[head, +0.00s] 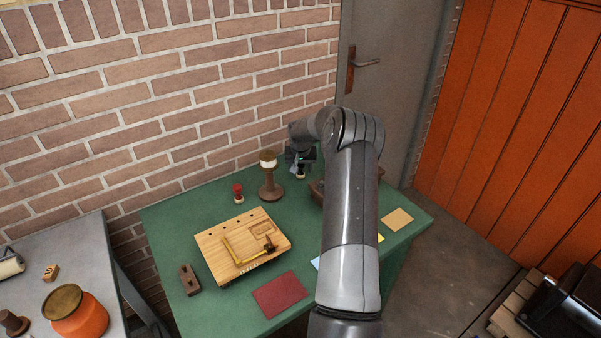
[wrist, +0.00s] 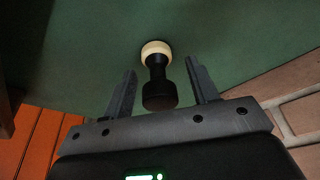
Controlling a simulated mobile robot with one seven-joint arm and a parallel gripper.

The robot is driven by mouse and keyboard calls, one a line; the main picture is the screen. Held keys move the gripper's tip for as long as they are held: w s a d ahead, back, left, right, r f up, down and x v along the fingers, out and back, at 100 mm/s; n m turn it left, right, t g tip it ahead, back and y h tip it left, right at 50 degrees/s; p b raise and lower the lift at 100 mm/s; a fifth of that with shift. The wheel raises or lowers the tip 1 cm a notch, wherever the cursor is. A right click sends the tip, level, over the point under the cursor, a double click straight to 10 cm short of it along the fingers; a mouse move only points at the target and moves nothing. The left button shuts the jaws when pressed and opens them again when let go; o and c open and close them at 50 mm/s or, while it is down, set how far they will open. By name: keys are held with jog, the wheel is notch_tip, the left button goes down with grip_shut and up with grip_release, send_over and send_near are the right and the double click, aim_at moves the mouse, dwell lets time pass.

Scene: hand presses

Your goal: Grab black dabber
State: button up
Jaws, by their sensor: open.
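The black dabber (wrist: 158,92) has a dark knob, a narrow neck and a cream pad. In the wrist view it lies between the two fingers of my gripper (wrist: 161,70), with a gap on either side. My gripper is open and does not hold it. In the head view the dabber (head: 300,172) stands upright near the back of the green table (head: 170,219), under my gripper (head: 300,159). My arm covers part of the table to its right.
A wooden board (head: 222,242) lies in front. The brick wall (head: 215,95) is close behind the table. A dark brown object (head: 316,190) is partly hidden by my arm.

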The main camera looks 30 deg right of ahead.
jog(key=shift+c, duration=0.4)
jog(key=c, duration=1)
jog(key=shift+r, duration=0.1)
